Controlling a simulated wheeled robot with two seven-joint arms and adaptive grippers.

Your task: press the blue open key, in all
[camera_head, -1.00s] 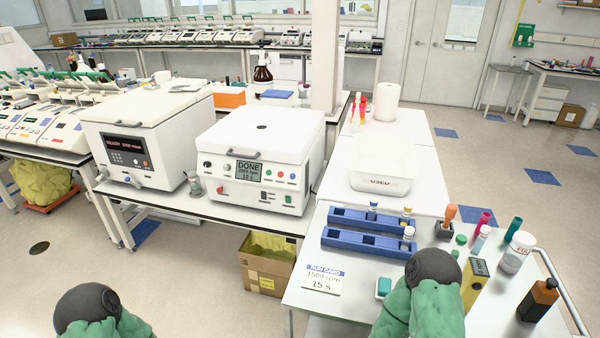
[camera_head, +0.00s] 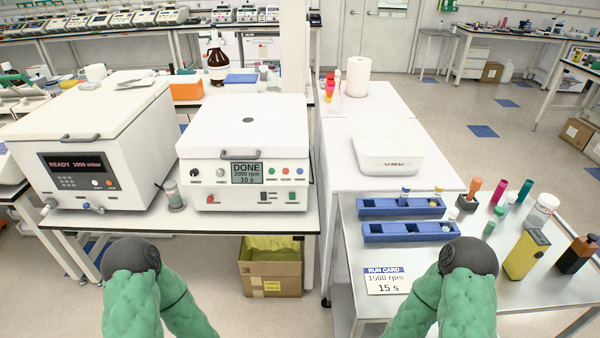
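The white centrifuge (camera_head: 246,150) stands on the bench left of centre with its lid shut. Its screen (camera_head: 246,173) reads DONE, 2000 rpm, 10 s. A blue key (camera_head: 299,171) sits at the right end of a row on its front panel, beside a red key (camera_head: 286,171) and a green key (camera_head: 272,171). The key labels are too small to read. Nothing touches the blue key. Green-covered links of my two arms show at the bottom left and bottom right, well short of the panel. Neither gripper's fingers show.
On the right cart are blue racks (camera_head: 408,232), a run card (camera_head: 387,281) reading 1500 rpm, 15 s, and bottles. A cardboard box (camera_head: 270,270) is under the bench.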

